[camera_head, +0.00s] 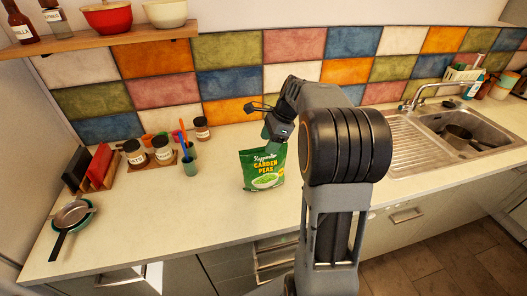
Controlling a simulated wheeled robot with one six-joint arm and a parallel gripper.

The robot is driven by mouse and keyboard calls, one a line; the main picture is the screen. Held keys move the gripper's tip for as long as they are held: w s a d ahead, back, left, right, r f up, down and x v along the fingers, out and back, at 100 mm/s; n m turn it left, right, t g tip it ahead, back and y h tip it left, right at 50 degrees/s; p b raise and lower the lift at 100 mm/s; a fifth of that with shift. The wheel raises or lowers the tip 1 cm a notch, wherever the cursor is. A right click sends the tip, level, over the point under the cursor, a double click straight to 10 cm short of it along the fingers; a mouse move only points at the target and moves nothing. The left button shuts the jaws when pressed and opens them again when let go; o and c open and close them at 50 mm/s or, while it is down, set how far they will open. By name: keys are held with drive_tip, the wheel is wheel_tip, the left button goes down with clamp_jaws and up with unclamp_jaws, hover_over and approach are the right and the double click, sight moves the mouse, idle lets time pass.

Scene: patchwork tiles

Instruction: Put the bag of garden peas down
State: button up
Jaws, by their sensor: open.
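The green bag of garden peas (262,170) stands upright on the pale countertop (225,220), left of my arm. Its front label faces the camera. My gripper (270,139) is just above the bag's top right part, and the jaws are open. The fingertips are small here and partly overlap the bag's top edge, so I cannot tell whether they touch it.
Jars (162,150), a cup with utensils (189,165) and a rack (98,167) stand to the left. A pan (71,214) lies at the left front edge. The sink (470,125) is at right. Counter in front of the bag is clear.

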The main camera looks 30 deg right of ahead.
drive_tip(key=w+v, duration=0.1)
drive_tip(key=v, duration=0.4)
drive_tip(key=s+a+r+n+h, duration=0.1)
drive_tip(key=s+a+n+h, duration=0.2)
drive_tip(key=s+a+n, duration=0.55)
drive_tip(key=s+a+f+n+t+h, duration=0.1)
drive_tip(key=s+a+f+n+t, duration=0.2)
drive_tip(key=s+n, duration=0.7)
drive_tip(key=shift+a+f+n, duration=0.95)
drive_tip(key=shift+n, duration=0.1)
